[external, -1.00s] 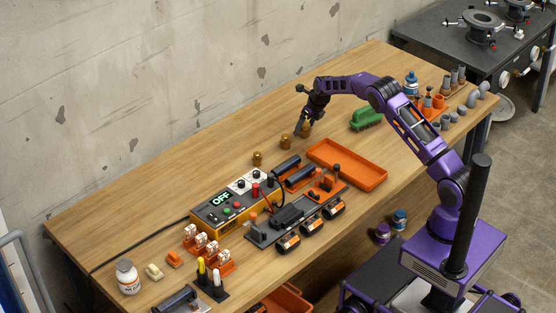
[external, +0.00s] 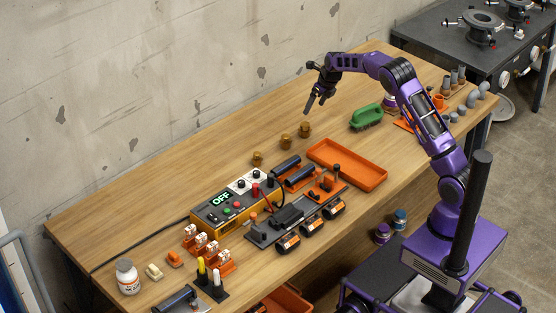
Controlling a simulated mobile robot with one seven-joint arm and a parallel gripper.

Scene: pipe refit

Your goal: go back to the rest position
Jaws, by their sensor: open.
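My gripper (external: 309,110) is at the end of my purple arm, raised above the back part of the wooden workbench (external: 160,200). It points down and to the left, is open, and holds nothing that I can see. Three brass fittings (external: 286,140) stand in a row on the bench below it and a little nearer the camera. The gripper is apart from them.
A control box reading OFF (external: 232,207) stands left of the tray. Grey pipe pieces (external: 472,98) sit at the right end. The bench's back left is clear.

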